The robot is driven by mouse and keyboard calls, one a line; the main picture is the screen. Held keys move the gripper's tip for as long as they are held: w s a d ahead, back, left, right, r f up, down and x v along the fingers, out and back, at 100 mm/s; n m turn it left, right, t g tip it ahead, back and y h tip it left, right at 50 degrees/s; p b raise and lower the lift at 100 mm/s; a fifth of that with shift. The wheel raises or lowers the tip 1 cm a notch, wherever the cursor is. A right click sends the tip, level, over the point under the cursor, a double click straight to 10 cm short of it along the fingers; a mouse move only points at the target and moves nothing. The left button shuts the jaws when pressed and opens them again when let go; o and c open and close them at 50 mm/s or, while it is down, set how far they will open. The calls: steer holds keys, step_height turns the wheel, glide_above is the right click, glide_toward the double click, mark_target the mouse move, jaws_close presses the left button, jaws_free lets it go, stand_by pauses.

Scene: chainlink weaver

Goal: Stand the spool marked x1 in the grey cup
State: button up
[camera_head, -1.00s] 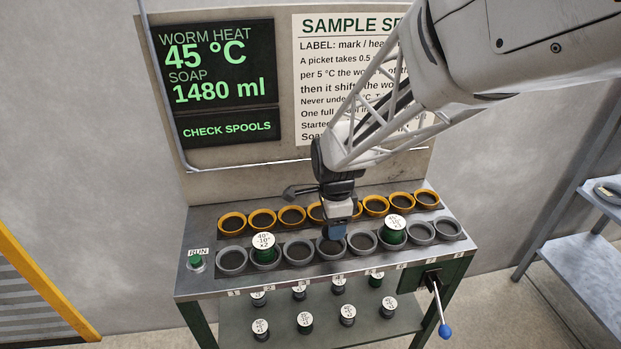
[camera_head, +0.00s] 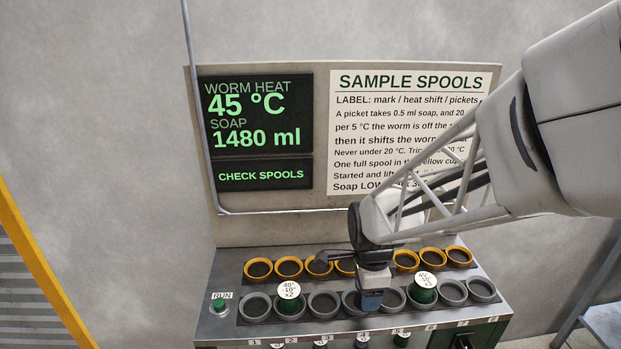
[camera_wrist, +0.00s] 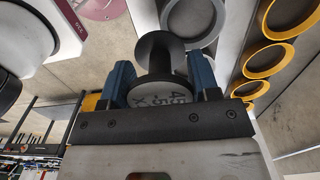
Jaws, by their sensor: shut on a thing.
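My gripper (camera_head: 371,300) is low over the front row of grey cups, near the row's middle. In the wrist view its blue fingers (camera_wrist: 162,78) are shut on a black spool (camera_wrist: 160,50). Its white label (camera_wrist: 158,93) shows part of "45", "-5" and an "x"; the number after the x is not readable. The spool does not show clearly in the head view. A grey cup (camera_wrist: 193,18) is just beyond the spool's far flange in the wrist view; I cannot tell whether they touch. Another empty-looking grey cup (camera_head: 323,305) is left of my gripper.
A green spool marked x2 (camera_head: 289,290) and another labelled green spool (camera_head: 425,285) stand in grey cups. Yellow cups (camera_head: 259,269) line the back row. A green RUN button (camera_head: 219,305) is at left. The display (camera_head: 259,177) reads CHECK SPOOLS. Spools sit below the bench front.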

steer(key=shift+w+r, duration=0.1)
steer(key=w+r+n, duration=0.3)
steer(key=n, duration=0.1)
steer(key=shift+w+a+r, duration=0.2)
steer(key=shift+w+a, duration=0.1)
steer(key=shift+w, duration=0.1)
steer(key=shift+f, duration=0.15)
stand_by(0.5)
steer(key=shift+f, duration=2.7)
steer(key=shift+f, duration=1.3)
steer(key=o, duration=1.1)
steer(key=shift+r, duration=0.1)
